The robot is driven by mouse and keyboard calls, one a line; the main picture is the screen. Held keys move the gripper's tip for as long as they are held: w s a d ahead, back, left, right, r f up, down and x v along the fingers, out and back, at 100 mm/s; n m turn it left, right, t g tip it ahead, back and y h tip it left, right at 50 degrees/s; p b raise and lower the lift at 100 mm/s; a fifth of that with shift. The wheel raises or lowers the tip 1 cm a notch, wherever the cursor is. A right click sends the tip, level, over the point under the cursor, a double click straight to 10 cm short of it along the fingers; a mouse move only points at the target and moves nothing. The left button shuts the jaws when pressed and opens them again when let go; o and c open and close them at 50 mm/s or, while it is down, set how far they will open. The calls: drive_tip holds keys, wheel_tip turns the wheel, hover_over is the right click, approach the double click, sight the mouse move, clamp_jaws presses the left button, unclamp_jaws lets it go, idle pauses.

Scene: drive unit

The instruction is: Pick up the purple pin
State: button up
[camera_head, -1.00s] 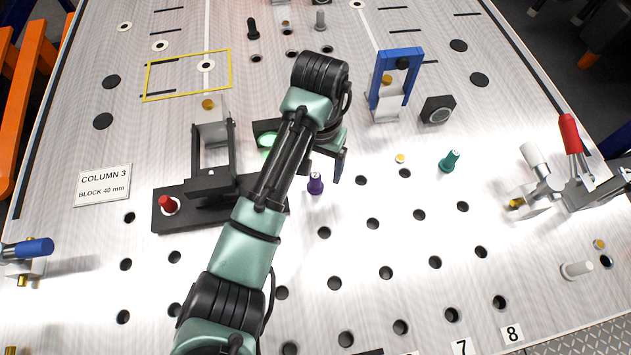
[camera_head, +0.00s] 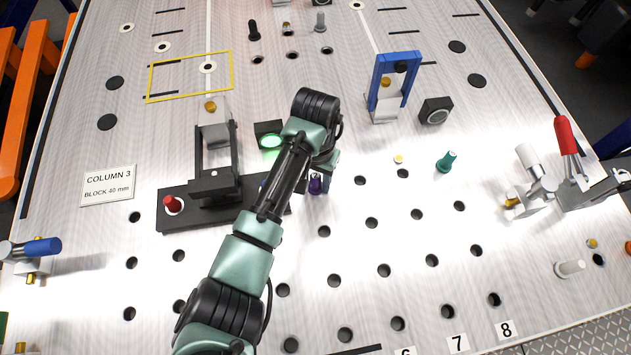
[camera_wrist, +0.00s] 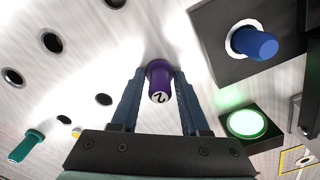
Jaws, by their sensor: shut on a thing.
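The purple pin (camera_head: 316,184) stands upright on the perforated metal plate (camera_head: 420,290), just right of my arm in the head view. In the wrist view the purple pin (camera_wrist: 159,83) sits between the two blue fingers of my gripper (camera_wrist: 158,92), with a dark mark on its pale end. The fingers are closed on its sides. In the head view my arm hides most of the gripper. The pin's foot is at the plate; whether it is clear of a hole cannot be told.
A black block holds a red pin (camera_head: 173,204) and a blue pin (camera_wrist: 258,44). A lit green button (camera_wrist: 245,123) is close beside the gripper. A blue arch (camera_head: 397,82) stands behind. The plate in front is clear except for holes.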

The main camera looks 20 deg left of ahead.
clamp_jaws()
drive_tip(key=shift+r, duration=0.1)
